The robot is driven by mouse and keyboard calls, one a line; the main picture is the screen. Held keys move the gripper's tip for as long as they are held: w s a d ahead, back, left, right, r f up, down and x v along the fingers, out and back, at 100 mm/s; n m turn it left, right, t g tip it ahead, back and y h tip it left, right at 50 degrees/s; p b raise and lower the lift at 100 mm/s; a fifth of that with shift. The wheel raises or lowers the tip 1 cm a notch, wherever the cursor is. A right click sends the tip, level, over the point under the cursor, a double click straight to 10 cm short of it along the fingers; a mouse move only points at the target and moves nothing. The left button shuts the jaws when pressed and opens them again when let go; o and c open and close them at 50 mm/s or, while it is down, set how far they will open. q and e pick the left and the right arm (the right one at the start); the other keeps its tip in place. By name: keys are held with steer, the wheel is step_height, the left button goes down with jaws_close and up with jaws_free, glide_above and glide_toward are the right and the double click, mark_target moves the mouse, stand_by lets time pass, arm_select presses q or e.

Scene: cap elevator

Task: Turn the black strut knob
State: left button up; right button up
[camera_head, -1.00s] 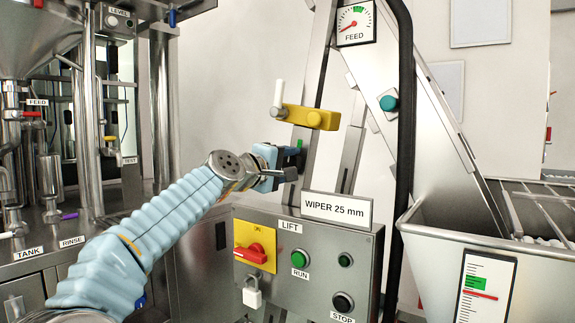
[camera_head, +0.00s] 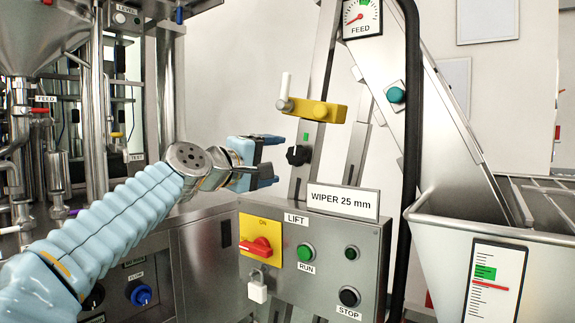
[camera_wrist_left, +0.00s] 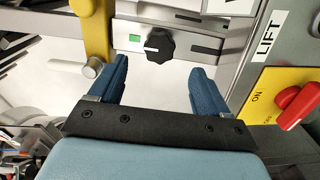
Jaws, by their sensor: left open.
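The black strut knob (camera_head: 297,155) is a dark lobed knob on the metal strut (camera_head: 318,95), below the yellow bracket (camera_head: 312,109). In the left wrist view the knob (camera_wrist_left: 160,45) lies ahead of the fingers, between their lines, with a green mark beside it. My left gripper (camera_head: 277,160) is open and empty, to the left of the knob and apart from it. Its blue fingers show in the left wrist view (camera_wrist_left: 160,80), with a clear gap between them. My right gripper is not in view.
The control box with a red switch (camera_head: 257,247), green RUN button (camera_head: 305,252) and black STOP button (camera_head: 349,297) stands below. The WIPER 25 mm sign (camera_head: 343,200) stands on it. A black hose (camera_head: 411,140) and metal hopper (camera_head: 440,220) are at right.

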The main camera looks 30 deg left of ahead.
arm_select(q)
steer(key=s, duration=0.5)
steer(key=shift+s+a, duration=0.1)
steer(key=shift+a, duration=0.05)
